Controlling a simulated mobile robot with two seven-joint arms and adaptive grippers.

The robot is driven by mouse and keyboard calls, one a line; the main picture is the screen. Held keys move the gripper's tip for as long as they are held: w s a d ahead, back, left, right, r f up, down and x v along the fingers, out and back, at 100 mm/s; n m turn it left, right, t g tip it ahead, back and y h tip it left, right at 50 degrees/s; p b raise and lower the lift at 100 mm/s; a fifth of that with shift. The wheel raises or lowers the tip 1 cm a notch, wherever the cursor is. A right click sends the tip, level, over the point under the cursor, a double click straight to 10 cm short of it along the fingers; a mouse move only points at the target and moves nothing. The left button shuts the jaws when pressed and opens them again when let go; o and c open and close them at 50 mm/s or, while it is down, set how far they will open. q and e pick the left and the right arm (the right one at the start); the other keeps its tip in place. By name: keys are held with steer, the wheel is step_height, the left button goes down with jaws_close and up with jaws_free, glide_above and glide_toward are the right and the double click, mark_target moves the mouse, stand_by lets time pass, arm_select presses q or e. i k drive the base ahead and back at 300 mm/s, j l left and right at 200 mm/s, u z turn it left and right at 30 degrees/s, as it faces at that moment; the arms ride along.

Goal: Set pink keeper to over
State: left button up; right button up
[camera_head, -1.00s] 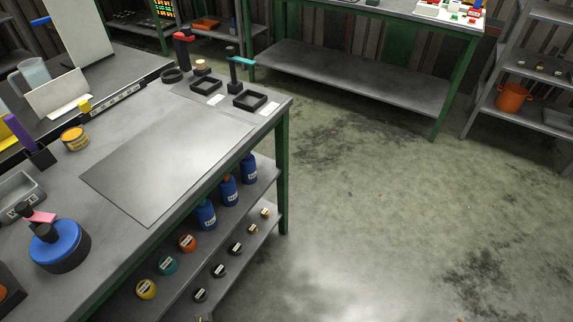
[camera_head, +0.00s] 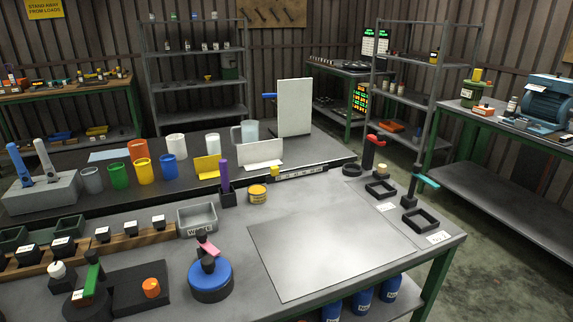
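The pink keeper (camera_head: 210,249) is a small flat pink piece in the lower middle of the head view. It lies slanted close to a black post and a black knob (camera_head: 208,264) on a round blue-topped disc (camera_head: 211,278) with a dark side. The disc stands on the grey bench near its front edge. I cannot tell whether the keeper lies over the knob or beside it. Neither of my grippers is in view.
A similar green piece (camera_head: 91,279) with an orange knob (camera_head: 151,287) beside it stands to the left. A grey waste tray (camera_head: 198,217) and purple-handled holder (camera_head: 225,180) stand behind. A bare metal sheet (camera_head: 330,245) lies to the right.

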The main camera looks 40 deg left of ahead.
mark_target(206, 247)
steer(key=i+j+u, duration=0.1)
steer(key=u, duration=1.2)
